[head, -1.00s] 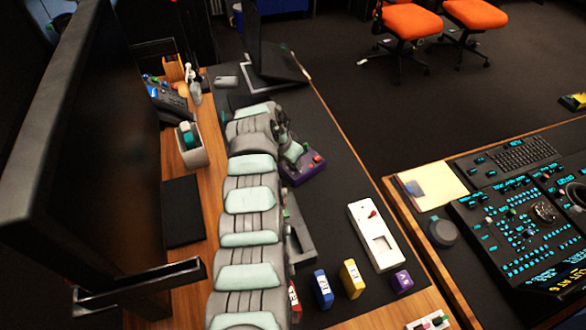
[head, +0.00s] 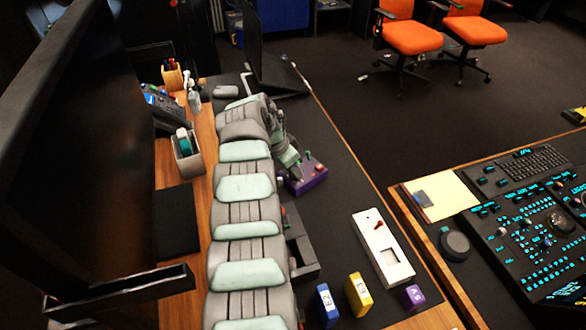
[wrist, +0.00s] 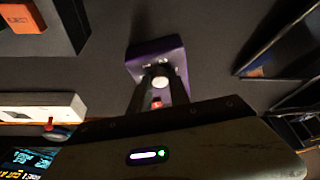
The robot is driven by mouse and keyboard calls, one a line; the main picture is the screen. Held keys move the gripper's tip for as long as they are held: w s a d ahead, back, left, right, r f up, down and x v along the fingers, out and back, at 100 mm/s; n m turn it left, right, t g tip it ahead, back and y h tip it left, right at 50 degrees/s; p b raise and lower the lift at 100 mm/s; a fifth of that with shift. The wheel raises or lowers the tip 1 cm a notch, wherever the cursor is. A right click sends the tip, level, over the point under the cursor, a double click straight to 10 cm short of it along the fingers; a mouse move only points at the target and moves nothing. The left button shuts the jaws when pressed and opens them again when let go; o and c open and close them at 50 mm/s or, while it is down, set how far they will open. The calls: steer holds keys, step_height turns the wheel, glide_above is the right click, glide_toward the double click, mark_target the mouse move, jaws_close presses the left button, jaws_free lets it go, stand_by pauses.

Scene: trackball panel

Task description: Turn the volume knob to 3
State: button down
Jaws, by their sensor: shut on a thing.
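The purple panel box (head: 312,181) stands on the dark desk mat beyond my arm, with small coloured controls on top. In the wrist view the purple box (wrist: 140,59) is straight ahead of my gripper (wrist: 160,76). A round knob with a pale top (wrist: 160,83) sits between my two fingertips, which are shut on it. A red control (wrist: 157,103) shows nearer, between the fingers. In the head view my gripper (head: 290,160) is at the left side of the box, partly hidden by my arm. The knob's pointer and scale marks cannot be read.
A white panel with a red lever (head: 382,248) and blue (head: 327,305), yellow (head: 358,295) and purple (head: 412,297) blocks stand at the desk's front. A laptop (head: 268,72) is behind the box. A dark open tray (head: 305,268) lies beside my arm.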

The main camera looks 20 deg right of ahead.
steer(key=c, duration=1.2)
jaws_free()
steer(key=p+v, duration=0.6)
steer(key=v, duration=0.4)
steer(key=shift+r, duration=0.4)
steer(key=shift+s+a, duration=0.1)
